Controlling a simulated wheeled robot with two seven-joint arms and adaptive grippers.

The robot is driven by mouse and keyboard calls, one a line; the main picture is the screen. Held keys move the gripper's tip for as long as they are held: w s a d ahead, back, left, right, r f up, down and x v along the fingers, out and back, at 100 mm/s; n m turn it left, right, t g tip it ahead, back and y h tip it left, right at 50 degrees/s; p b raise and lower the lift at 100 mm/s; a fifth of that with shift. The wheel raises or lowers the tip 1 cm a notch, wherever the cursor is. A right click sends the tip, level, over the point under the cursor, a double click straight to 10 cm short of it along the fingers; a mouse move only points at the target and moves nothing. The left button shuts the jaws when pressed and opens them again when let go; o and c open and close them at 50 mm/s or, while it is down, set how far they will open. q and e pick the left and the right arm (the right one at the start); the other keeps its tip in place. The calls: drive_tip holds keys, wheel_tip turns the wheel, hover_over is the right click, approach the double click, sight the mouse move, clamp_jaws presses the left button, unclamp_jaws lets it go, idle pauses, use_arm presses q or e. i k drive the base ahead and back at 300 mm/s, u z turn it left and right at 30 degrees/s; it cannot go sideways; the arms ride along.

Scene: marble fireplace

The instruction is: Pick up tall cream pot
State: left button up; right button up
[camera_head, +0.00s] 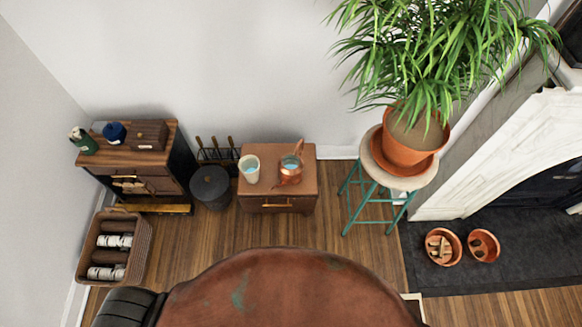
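The tall cream pot (249,169) stands upright on the left half of the top of a small wooden cabinet (270,191). It is open at the top, and something pale blue shows inside it. A copper vessel (291,170) with an upright handle stands to its right on the same top, with a small gap between them. Neither of my grippers is in view, and nothing touches the pot.
A reddish-brown rounded surface (285,290) fills the bottom foreground. A dark lidded bin (211,187) stands left of the cabinet, with fire tools (217,152) behind. A teal-legged stool (373,168) with a potted plant (410,150) stands right. Wooden floor shows between.

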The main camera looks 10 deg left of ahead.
sight(249, 166)
drive_tip(key=z, duration=0.5)
drive_tip(key=i, duration=0.25)
drive_tip(key=u, duration=1.45)
